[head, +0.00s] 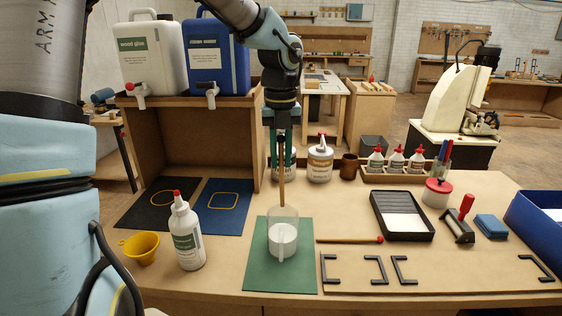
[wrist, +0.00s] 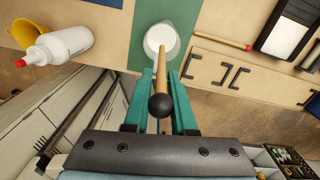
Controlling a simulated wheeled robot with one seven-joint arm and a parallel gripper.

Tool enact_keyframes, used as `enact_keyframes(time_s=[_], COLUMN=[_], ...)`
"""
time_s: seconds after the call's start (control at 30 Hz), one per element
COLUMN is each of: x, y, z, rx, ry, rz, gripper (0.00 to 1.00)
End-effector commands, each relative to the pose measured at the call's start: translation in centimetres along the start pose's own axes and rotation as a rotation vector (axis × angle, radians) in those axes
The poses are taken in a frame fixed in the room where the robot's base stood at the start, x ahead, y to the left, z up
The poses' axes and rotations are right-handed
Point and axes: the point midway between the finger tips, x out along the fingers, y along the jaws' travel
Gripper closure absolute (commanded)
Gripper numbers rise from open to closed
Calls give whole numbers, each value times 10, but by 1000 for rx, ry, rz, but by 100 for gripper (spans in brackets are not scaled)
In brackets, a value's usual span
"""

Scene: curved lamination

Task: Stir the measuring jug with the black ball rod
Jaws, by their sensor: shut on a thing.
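The measuring jug (head: 283,238) is clear with white contents and stands upright on a green mat (head: 255,275). My gripper (head: 282,168) is above it, pointing down, shut on the wooden shaft of the black ball rod (head: 282,188). In the wrist view, the black ball (wrist: 160,106) is at the rod's upper end, near the camera, between the teal fingers (wrist: 160,80). The rod runs down to the jug (wrist: 162,40). Its lower end meets the jug's rim area in the head view; I cannot tell how deep it reaches.
A red-tipped rod (head: 350,240) lies right of the jug. A white glue bottle (head: 187,235) and yellow funnel (head: 142,248) stand left. A board with black brackets (head: 430,272) lies front right, a black tray (head: 402,216) behind it. A wooden shelf (head: 190,103) carries two large containers.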

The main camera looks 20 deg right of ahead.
Motion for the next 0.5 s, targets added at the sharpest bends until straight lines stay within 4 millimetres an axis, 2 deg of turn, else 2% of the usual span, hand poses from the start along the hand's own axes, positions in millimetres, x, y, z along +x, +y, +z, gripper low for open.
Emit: enact_keyframes(time_s=[0.17,0.5], x=[-5,-37], y=[0,0], z=[0,0], rx=[-1,-1], ry=[0,-2], rz=[0,0], gripper=[100,100])
